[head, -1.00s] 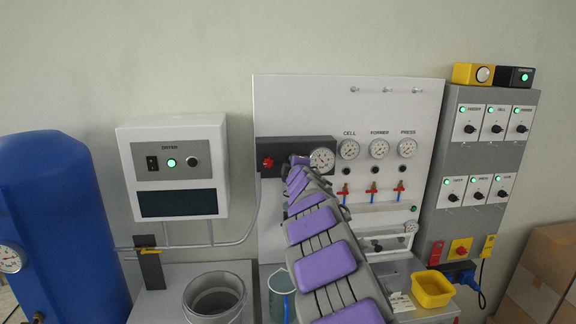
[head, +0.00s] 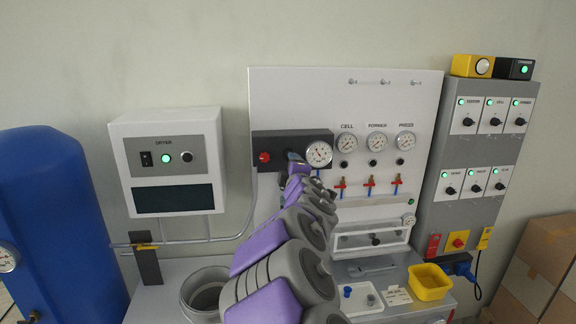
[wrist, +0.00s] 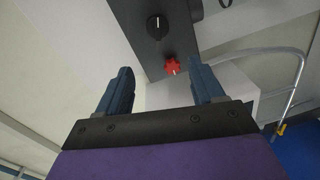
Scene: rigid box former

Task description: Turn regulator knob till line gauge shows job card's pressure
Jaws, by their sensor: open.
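A black regulator block (head: 277,139) is mounted high on the white panel, with a red star knob (head: 265,157) at its left and a large round gauge (head: 318,153) at its right; the reading is too small to tell. In the wrist view a black knob (wrist: 157,27) with a white line and the red star knob (wrist: 172,66) show on the block. My gripper (wrist: 164,88) is open and empty, its blue fingers apart and short of the knobs. In the head view my arm hides the black knob. A small white card (head: 397,297) lies on the bench, its text unreadable.
Three small gauges, CELL (head: 347,143), FORMER (head: 377,142) and PRESS (head: 405,141), sit right of the block above red-handled valves (head: 369,187). A dryer box (head: 168,162) is at left.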

